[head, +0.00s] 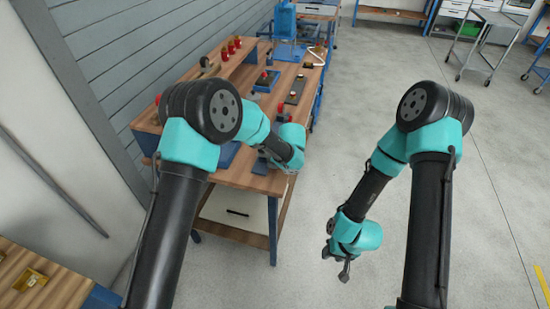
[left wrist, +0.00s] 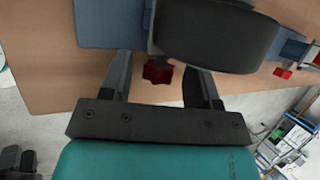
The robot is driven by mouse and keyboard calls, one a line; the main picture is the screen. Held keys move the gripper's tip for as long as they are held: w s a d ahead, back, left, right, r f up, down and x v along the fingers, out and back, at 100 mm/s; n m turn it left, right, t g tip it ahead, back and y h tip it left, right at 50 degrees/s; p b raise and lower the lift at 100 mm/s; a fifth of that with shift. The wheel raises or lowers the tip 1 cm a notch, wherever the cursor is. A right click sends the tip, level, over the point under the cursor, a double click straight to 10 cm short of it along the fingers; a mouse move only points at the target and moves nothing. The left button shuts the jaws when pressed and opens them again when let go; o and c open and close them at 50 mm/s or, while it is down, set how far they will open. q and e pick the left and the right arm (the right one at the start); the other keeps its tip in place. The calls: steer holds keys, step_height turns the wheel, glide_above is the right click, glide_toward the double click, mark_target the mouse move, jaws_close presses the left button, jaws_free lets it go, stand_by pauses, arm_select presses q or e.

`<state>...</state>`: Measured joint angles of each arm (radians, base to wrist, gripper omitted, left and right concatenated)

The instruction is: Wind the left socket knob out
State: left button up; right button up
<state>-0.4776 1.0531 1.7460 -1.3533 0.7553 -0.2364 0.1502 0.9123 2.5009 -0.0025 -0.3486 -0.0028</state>
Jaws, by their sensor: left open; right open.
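A red lobed knob (left wrist: 157,72) shows in the left wrist view, below a dark rounded part (left wrist: 222,42) on a blue-grey plate (left wrist: 105,22). My left gripper (left wrist: 158,82) is open, with one finger on each side of this knob. I see a gap on both sides, and contact is not clear. In the head view my left arm hides this knob and the gripper tips. My right gripper (head: 337,264) is open and empty, low over the floor, clear of the bench. A second red knob (left wrist: 283,73) is at the right in the left wrist view.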

arm_select(q)
steer(key=v, duration=1.7)
steer(key=shift+r, duration=0.2)
steer(key=w+d+m+g+y, duration=0.1)
steer(key=w+d+g, duration=0.2)
steer(key=w+g, duration=0.2)
steer(key=w, duration=0.3)
steer(key=shift+r+y, duration=0.2)
steer(key=shift+y, duration=0.2)
steer(key=shift+w+d, duration=0.1)
steer(key=shift+d, duration=0.05)
